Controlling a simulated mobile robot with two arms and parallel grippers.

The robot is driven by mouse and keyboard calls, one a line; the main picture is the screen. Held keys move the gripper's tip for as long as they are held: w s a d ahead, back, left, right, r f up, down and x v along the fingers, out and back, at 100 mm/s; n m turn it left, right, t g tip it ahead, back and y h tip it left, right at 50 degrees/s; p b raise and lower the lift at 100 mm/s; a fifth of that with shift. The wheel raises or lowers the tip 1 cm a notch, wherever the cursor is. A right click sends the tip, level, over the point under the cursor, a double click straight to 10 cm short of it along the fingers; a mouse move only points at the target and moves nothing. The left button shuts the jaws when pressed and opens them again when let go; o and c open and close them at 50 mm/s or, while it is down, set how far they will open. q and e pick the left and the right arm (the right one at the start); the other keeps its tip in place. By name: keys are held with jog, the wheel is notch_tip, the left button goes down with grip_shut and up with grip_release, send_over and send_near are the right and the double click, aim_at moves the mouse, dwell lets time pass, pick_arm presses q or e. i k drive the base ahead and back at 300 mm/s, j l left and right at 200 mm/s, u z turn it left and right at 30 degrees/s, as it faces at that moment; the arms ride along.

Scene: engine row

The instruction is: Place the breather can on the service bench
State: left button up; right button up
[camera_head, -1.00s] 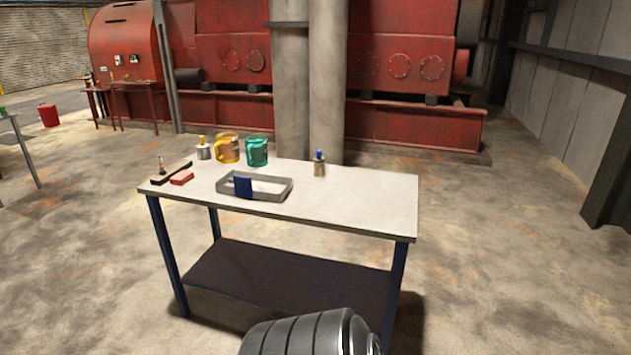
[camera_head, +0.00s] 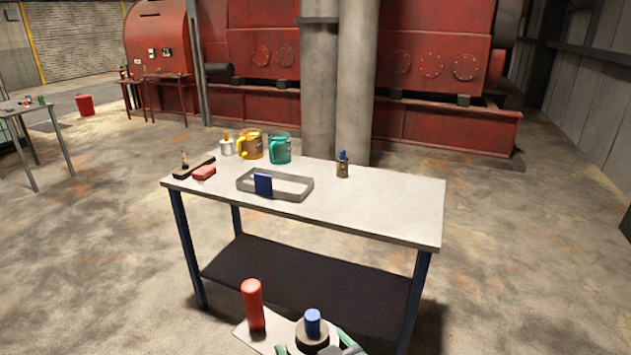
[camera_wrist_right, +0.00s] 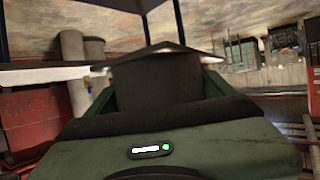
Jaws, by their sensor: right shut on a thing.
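My right gripper (camera_wrist_right: 165,110), with green parts, is shut on a dark round thing (camera_wrist_right: 158,78), which I take to be the breather can. A wide, pale-edged plate shows at its far end in the right wrist view. In the head view, a pale plate (camera_head: 262,334) with a red cylinder (camera_head: 253,305) and a blue-capped dark round piece (camera_head: 312,325) shows at the bottom edge, with green gripper parts beside it. The rest is cut off. A bench (camera_head: 385,205) with a pale top and blue legs stands just beyond, apart from it. My left gripper is out of view.
On the bench are a grey open tray (camera_head: 290,197) with a blue piece, yellow (camera_head: 251,144) and green (camera_head: 280,148) jugs, a small blue-topped bottle (camera_head: 342,165) and a red block (camera_head: 204,173). The right part of the top is clear. Another table (camera_head: 25,107) stands left.

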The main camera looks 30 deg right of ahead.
aim_at(365, 204)
jog(key=i+l+z, duration=0.25)
jog(key=i+l, duration=0.25)
jog(key=i+l+z, duration=0.25)
jog(key=i+l, duration=0.25)
